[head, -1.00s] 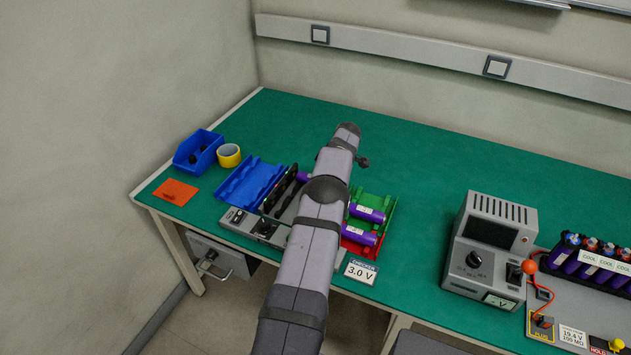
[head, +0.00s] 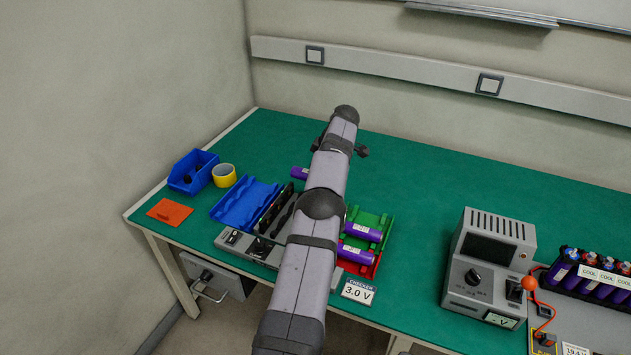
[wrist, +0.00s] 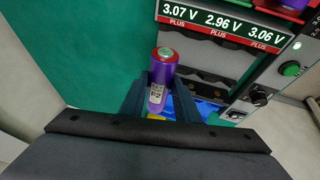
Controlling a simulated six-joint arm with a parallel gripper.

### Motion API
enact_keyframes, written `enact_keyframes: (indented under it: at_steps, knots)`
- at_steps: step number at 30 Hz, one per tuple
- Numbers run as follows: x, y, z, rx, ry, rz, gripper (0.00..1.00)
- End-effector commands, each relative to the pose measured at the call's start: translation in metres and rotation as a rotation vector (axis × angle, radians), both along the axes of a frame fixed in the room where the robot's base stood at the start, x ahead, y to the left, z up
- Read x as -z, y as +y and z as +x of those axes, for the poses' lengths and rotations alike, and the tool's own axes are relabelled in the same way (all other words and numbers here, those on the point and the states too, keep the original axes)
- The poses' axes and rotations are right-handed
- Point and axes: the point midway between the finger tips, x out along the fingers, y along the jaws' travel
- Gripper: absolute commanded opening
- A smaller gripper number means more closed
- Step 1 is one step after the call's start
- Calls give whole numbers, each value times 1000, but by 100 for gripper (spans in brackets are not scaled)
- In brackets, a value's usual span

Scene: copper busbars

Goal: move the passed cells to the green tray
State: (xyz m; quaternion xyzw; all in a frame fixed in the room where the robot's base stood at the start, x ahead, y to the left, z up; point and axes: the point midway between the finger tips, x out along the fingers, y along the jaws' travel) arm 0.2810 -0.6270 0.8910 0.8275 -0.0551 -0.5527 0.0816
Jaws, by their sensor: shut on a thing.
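My gripper (wrist: 160,108) is shut on a purple cell (wrist: 160,75) with a silver end, in the wrist view. In the head view this cell (head: 299,172) sticks out left of my arm, which hides the gripper. The checker (head: 262,248) stands below it with a 3.0 V card (head: 358,292). Its display (wrist: 215,25) reads 3.07 V, 2.96 V and 3.06 V. The green tray (head: 384,221) holds a purple cell (head: 362,231). The red tray (head: 362,269) in front of it holds another purple cell (head: 355,254). My arm hides part of both trays.
A blue tray (head: 235,207) lies left of the checker. A blue bin (head: 185,180), yellow tape roll (head: 224,175) and orange card (head: 169,212) are at the left. A grey meter (head: 488,265) and a rack of cells (head: 590,283) stand at the right. The back of the green mat is clear.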

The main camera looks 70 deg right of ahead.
Motion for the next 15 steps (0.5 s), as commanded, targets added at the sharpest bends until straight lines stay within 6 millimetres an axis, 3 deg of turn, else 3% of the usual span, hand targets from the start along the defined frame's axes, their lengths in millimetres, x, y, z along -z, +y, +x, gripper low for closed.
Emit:
enact_keyframes:
  at_steps: [9,15]
  knots:
    - [-3,-1,-2,2,0,-9,0]
    - [-5,-7,-19,30,0,-28,0]
